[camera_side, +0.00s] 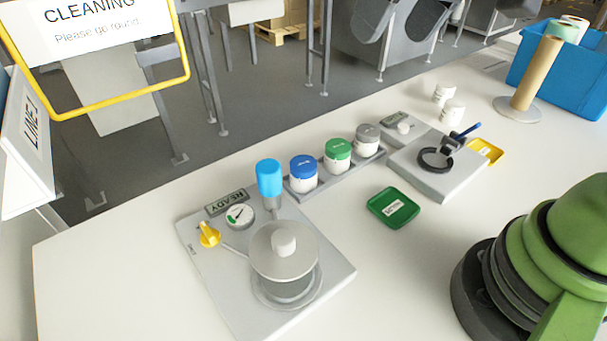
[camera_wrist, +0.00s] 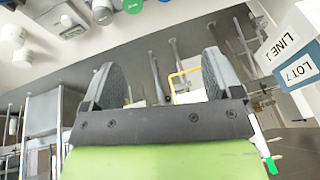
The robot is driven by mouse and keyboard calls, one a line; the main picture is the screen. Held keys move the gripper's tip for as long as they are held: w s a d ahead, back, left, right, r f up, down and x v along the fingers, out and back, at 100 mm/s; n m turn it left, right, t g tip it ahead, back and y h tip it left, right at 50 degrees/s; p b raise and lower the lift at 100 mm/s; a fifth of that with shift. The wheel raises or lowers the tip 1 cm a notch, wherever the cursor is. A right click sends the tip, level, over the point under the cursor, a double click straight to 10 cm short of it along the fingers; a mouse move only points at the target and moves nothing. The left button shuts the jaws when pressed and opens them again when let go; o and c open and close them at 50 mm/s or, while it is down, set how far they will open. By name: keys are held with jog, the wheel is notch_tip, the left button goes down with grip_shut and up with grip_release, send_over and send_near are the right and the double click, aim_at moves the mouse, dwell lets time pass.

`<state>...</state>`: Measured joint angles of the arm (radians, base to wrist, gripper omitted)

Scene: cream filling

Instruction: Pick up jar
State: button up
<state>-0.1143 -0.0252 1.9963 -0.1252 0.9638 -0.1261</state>
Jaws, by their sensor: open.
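Three white jars stand upright in a row on a grey rack (camera_side: 330,180) in the side view. One has a blue lid (camera_side: 303,172), one a green lid (camera_side: 338,154) and one a grey lid (camera_side: 367,140). My gripper (camera_wrist: 157,75) shows in the wrist view, its two dark fingers spread wide with nothing between them. It points out past the worktop toward the room, away from the jars. At the top edge of that view a green lid (camera_wrist: 132,6) is partly cut off. My gripper is outside the side view.
A grey station with a round lidded pot (camera_side: 284,252) stands front left. A green tray (camera_side: 394,208) lies mid-table. A clamp fixture (camera_side: 436,165), white cups (camera_side: 452,110), a roll on a post (camera_side: 537,75) and a blue bin (camera_side: 590,85) are farther right. Front middle worktop is clear.

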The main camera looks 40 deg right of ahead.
jog(key=w+a+f+n+g+h, duration=0.1)
jog(key=w+a+f+n+g, duration=0.25)
jog(key=w+f, duration=0.65)
send_near(303, 163)
jog(key=shift+n+h, duration=0.25)
jog(key=shift+h, duration=0.05)
jog(key=f, duration=0.5)
jog(key=shift+a+f, duration=0.1)
jog(key=shift+a, duration=0.25)
jog(key=shift+w+d+f, duration=0.1)
jog(key=shift+f, duration=2.9)
jog(key=c, duration=1.1)
jog(key=shift+o, duration=0.2)
